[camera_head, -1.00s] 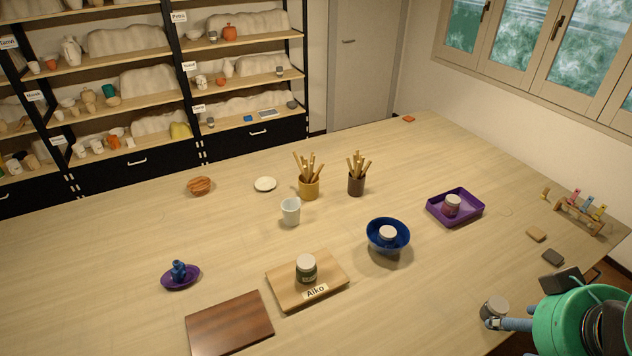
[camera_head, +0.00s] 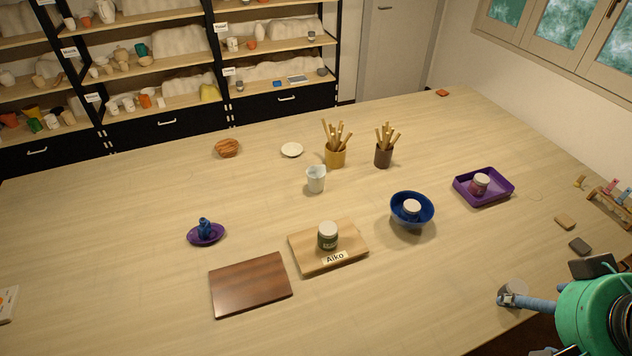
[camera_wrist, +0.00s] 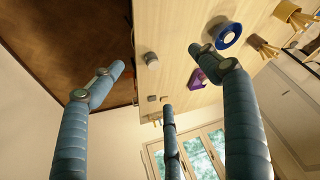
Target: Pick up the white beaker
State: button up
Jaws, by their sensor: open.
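The white beaker (camera_head: 316,180) stands upright near the middle of the table, in front of the tan pot of wooden tools (camera_head: 335,157). I cannot make it out in the wrist view. My gripper (camera_wrist: 158,66) is open, its fingers spread wide with nothing between them. In the head view, its green body (camera_head: 590,318) is at the lower right corner, over the table's near right edge, far from the beaker.
A dark pot of tools (camera_head: 383,155), blue bowl (camera_head: 411,220) with a jar, purple tray (camera_head: 484,198) and Aiko's board (camera_head: 303,258) stand around the beaker. A dark wooden board (camera_head: 250,284) lies in front.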

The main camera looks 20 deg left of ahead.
jog(key=shift+w+r, duration=0.1)
jog(key=w+a+r+n+y+p, duration=0.1)
jog(key=w+a+n, duration=0.1)
jog(key=w+a, duration=1)
jog(key=w+a+r+n+y+p, duration=0.15)
jog(key=w+a, duration=0.65)
jog(key=w, duration=0.8)
jog(key=w+a+f+n+p, duration=0.1)
jog(key=w+a+f, duration=0.2)
jog(key=a, duration=0.3)
jog(key=w+a+f+g, duration=0.1)
jog(key=w+a+f, duration=0.25)
jog(key=a, duration=0.25)
jog(key=w+a+f+n+p, duration=0.1)
jog(key=w+a+f, duration=0.15)
jog(key=a, duration=0.35)
jog(key=w+a+f, duration=0.1)
jog(key=a+f, duration=0.5)
jog(key=a, duration=0.2)
jog(key=w+a+f+n, duration=0.1)
jog(key=w+a+f, duration=0.1)
jog(key=a+f, duration=0.3)
jog(key=a, duration=0.4)
jog(key=shift+f+g+p, duration=0.3)
jog(key=shift+f, duration=0.05)
jog(key=shift+w, duration=0.1)
send_over(316, 180)
jog(key=w, duration=0.1)
notch_tip(316, 180, down, 8)
jog(key=shift+a, duration=0.25)
